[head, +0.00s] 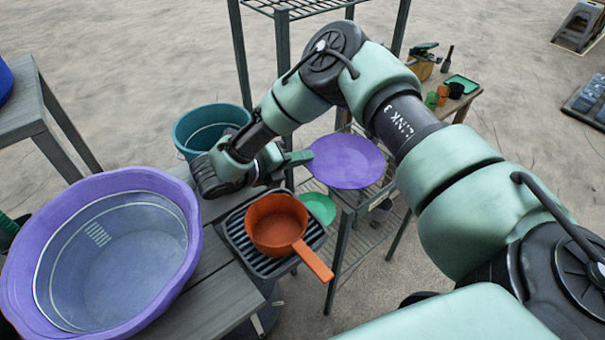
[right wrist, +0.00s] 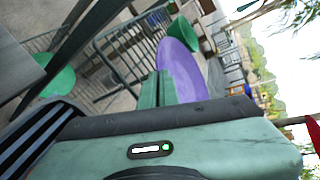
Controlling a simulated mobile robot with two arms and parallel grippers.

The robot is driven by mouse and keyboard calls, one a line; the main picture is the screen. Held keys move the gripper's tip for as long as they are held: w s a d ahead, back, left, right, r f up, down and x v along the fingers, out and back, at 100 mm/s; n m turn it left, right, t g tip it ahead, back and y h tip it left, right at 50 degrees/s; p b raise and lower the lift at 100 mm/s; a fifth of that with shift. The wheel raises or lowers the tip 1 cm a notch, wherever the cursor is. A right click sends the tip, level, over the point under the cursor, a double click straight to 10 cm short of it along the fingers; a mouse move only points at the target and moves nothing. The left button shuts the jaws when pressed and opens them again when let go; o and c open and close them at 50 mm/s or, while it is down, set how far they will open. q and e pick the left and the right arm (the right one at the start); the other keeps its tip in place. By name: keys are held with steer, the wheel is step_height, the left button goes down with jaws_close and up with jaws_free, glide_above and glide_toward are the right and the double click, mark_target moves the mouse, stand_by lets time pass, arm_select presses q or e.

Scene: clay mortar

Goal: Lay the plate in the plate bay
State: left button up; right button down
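A purple plate (head: 346,162) is held out over the wire-shelf rack (head: 344,262). My right gripper (head: 301,158) is shut on the plate's left edge in the head view. In the right wrist view the plate (right wrist: 186,75) extends away from the closely spaced green fingers (right wrist: 157,90), tilted in that picture. The plate hides part of the rack behind it. I cannot tell which part of the rack is the plate bay. My left gripper is not in view.
An orange pan (head: 275,222) sits on a black ribbed tray (head: 245,253), close below my right arm. A purple basin (head: 105,255) stands on the wooden table (head: 208,300). A teal bucket (head: 208,122) is behind. A green dish (head: 319,207) lies below the plate.

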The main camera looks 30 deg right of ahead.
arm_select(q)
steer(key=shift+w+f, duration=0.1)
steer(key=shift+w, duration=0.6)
arm_select(e)
step_height(320, 180, down, 6)
steer(key=shift+r, duration=0.15)
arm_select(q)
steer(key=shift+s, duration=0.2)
arm_select(e)
steer(key=c, duration=1.7)
jaws_free()
arm_select(q)
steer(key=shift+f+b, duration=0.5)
steer(key=shift+b, duration=0.1)
arm_select(e)
steer(key=v, duration=1.2)
steer(key=shift+s, duration=0.1)
